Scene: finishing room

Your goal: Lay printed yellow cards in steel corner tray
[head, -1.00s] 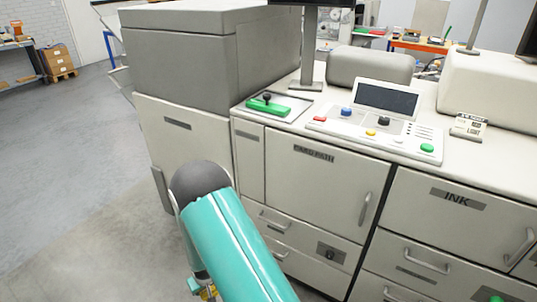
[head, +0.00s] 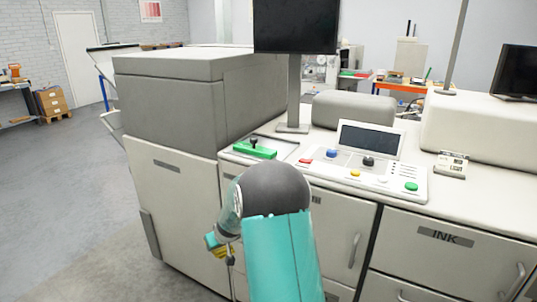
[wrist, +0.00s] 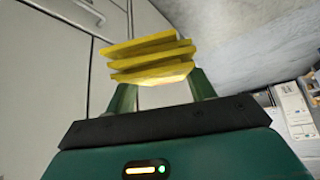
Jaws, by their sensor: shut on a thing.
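My gripper (wrist: 158,80) is shut on a small stack of yellow cards (wrist: 150,58). Several cards are fanned slightly apart between the fingers; no print can be made out. In the head view the cards (head: 221,252) show as a small yellow patch at my gripper, low in front of the machine and partly behind my arm. A flat grey tray (head: 288,149), seemingly the steel corner tray, lies on the counter's left corner, above and right of the cards. A green block with a black knob (head: 254,150) sits on its left part. My gripper is apart from the tray.
Right of the tray is a control panel (head: 370,172) with coloured buttons and a screen. A monitor post (head: 294,92) rises just behind the tray. A tall grey housing (head: 175,105) stands to the left. Open floor (head: 60,200) lies left of the machine.

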